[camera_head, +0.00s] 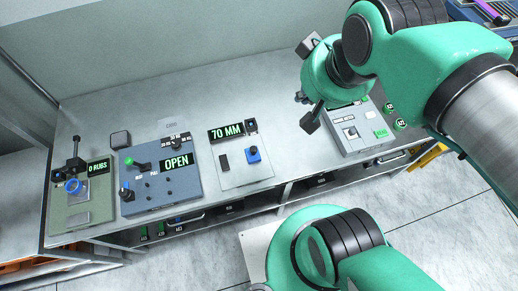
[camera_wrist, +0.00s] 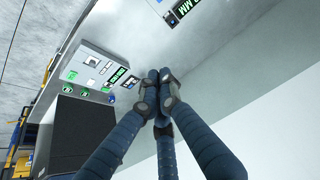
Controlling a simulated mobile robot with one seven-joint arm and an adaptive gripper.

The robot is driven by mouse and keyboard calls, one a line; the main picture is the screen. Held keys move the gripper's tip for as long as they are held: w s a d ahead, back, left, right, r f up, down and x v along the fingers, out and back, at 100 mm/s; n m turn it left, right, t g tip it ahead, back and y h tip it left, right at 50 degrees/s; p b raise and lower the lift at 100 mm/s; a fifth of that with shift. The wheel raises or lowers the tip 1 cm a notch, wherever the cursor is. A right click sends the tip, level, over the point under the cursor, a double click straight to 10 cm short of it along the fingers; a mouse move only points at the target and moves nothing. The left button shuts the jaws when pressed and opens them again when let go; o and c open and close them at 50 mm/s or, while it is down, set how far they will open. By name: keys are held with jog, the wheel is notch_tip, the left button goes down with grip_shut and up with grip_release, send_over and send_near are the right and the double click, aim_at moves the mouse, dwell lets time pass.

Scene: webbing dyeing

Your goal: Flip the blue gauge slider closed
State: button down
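The gauge panel (camera_head: 238,181) lies on the bench, left of my gripper in the head view. Its display (camera_head: 226,131) reads 70 MM. The blue slider (camera_head: 253,154) sits on the panel's right side, with a dark block to its left. In the wrist view, part of this panel shows at the top edge, with a blue part (camera_wrist: 171,19) by the cut-off display. My gripper (camera_head: 312,119) is raised above the bench, right of the gauge panel and apart from it. In the wrist view its fingertips (camera_wrist: 160,78) are together, with nothing visible between them.
Left of the gauge stand a blue-grey box (camera_head: 175,187) reading OPEN and a greenish rubs panel (camera_head: 80,212). A grey box (camera_head: 355,132) with green buttons stands on the right, near my gripper. Bare bench lies between the gauge and that box.

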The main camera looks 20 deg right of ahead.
aim_at(253, 153)
jog(key=w+d+f+m+g+y, duration=0.1)
jog(key=w+d+f+m+y, duration=0.1)
jog(key=f+m, duration=0.5)
jog(key=w+d+f+m+g+y, duration=0.1)
jog(key=w+d+f+m+y, duration=0.1)
jog(key=f+m, duration=0.5)
jog(key=w+d+f+m+g+y, duration=0.1)
jog(key=f+m+y, duration=0.3)
jog(key=f, duration=1.2)
jog(key=shift+w+d+m+y, duration=0.3)
jog(key=shift+w+d+m, duration=0.4)
jog(key=shift+m, duration=0.7)
jog(key=shift+a+f, duration=0.1)
jog(key=shift+a, duration=0.05)
jog(key=b+x, duration=0.1)
jog(key=x, duration=0.2)
jog(key=b+x, duration=0.1)
jog(key=x, duration=0.3)
jog(key=b+x, duration=0.1)
jog(key=x, duration=0.2)
jog(key=shift+w+a, duration=0.15)
jog(key=shift+a, duration=0.4)
jog(key=shift+w+a, duration=0.15)
jog(key=shift+a, duration=0.5)
jog(key=shift+w+a, duration=0.15)
jog(key=shift+a, duration=0.45)
